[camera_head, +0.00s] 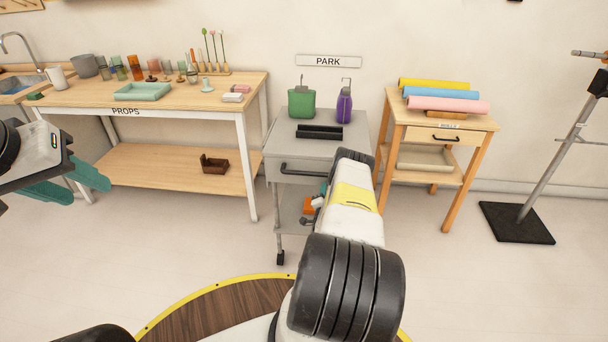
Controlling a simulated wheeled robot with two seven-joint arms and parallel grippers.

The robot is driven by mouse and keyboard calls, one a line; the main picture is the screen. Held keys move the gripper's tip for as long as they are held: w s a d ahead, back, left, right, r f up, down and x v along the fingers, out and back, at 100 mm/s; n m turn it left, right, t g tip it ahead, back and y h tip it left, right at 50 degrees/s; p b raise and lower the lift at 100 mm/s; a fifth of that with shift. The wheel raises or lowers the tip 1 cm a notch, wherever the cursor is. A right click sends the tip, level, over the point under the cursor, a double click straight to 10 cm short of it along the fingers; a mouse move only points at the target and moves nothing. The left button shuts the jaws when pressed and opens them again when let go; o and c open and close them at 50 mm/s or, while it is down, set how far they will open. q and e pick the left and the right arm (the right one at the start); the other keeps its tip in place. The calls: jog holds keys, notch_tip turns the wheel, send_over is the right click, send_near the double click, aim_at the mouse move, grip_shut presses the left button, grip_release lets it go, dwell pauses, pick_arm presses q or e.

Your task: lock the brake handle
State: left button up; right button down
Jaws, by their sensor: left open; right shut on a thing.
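A grey cart (283,145) stands under the PARK sign, with a black pull handle (302,171) on its drawer front. A small orange part (310,204), apparently the brake handle, shows low on the cart beside my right forearm. A bit of teal at my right gripper (324,188) shows just above it. The rest of that gripper is hidden behind my own arm, and it is shut on what looks like the orange part. I cannot tell the handle's angle. My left gripper (77,181) is open and empty at the left edge, in front of the props table.
The cart top holds a green canister (302,103), a purple bottle (344,106) and a black tray (319,132). The props table (185,97) stands left, a wooden side table (462,122) with colored rolls right. A stand (520,222) is far right. The floor between is clear.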

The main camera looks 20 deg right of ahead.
jog(key=shift+d+f+n, duration=0.1)
jog(key=shift+f+n, duration=0.05)
jog(key=shift+n, duration=0.15)
jog(key=c, duration=1.6)
grip_release()
jog(key=shift+c, duration=0.2)
jog(key=v, duration=0.8)
jog(key=shift+d, duration=0.1)
